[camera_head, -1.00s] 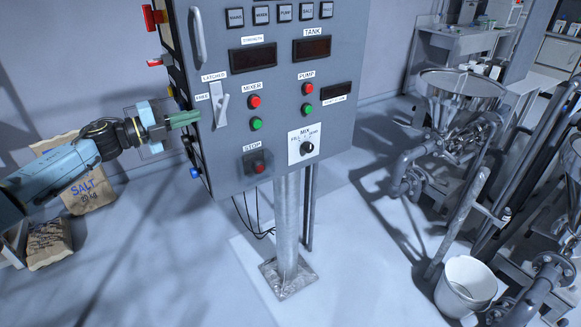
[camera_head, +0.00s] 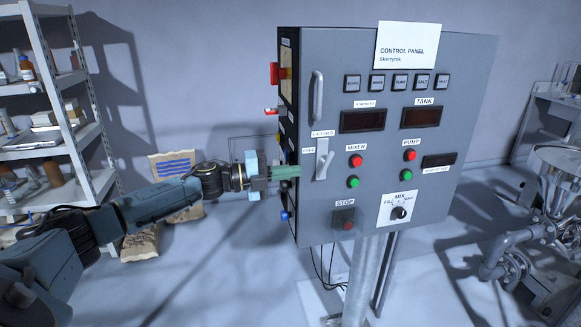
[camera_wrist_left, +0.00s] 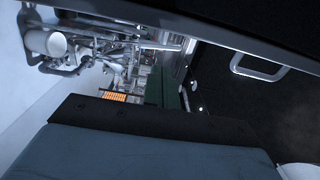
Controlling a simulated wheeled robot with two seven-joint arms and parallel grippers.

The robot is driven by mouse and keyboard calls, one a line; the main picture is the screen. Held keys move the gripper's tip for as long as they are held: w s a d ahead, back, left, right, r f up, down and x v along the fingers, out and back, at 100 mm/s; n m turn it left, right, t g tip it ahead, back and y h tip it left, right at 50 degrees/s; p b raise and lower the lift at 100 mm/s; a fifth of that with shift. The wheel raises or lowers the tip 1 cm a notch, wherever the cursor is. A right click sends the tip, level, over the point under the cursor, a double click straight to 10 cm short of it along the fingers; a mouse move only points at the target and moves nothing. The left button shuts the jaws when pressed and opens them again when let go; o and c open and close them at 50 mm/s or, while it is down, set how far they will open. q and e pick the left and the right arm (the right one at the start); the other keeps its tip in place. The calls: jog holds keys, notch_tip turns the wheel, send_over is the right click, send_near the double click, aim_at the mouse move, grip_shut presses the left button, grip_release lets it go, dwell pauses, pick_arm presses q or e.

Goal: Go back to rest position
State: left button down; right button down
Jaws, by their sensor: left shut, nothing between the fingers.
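My left gripper (camera_head: 287,172) comes in from the left in the head view. Its green fingers are shut and empty, in front of the left edge of the grey control panel (camera_head: 330,240), close to the latch lever (camera_head: 323,160). I cannot tell whether they touch the panel. In the left wrist view the green fingers (camera_wrist_left: 163,88) show beyond the dark gripper body, with the panel's dark face and handle (camera_wrist_left: 258,68) at the right. My right gripper is in neither view.
A shelf unit (camera_head: 72,150) with bottles stands at the left. Paper sacks (camera_head: 175,165) lie on the floor behind my left arm. A metal hopper (camera_head: 565,160) with pipes stands at the right. The panel's post (camera_head: 365,280) rises from the floor.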

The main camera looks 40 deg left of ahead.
pick_arm(q)
jog(key=s+a+b, duration=0.1)
jog(key=s+a, duration=0.3)
jog(key=a, duration=0.3)
jog(key=shift+a+f+b, duration=0.15)
jog(key=shift+f+b, duration=0.2)
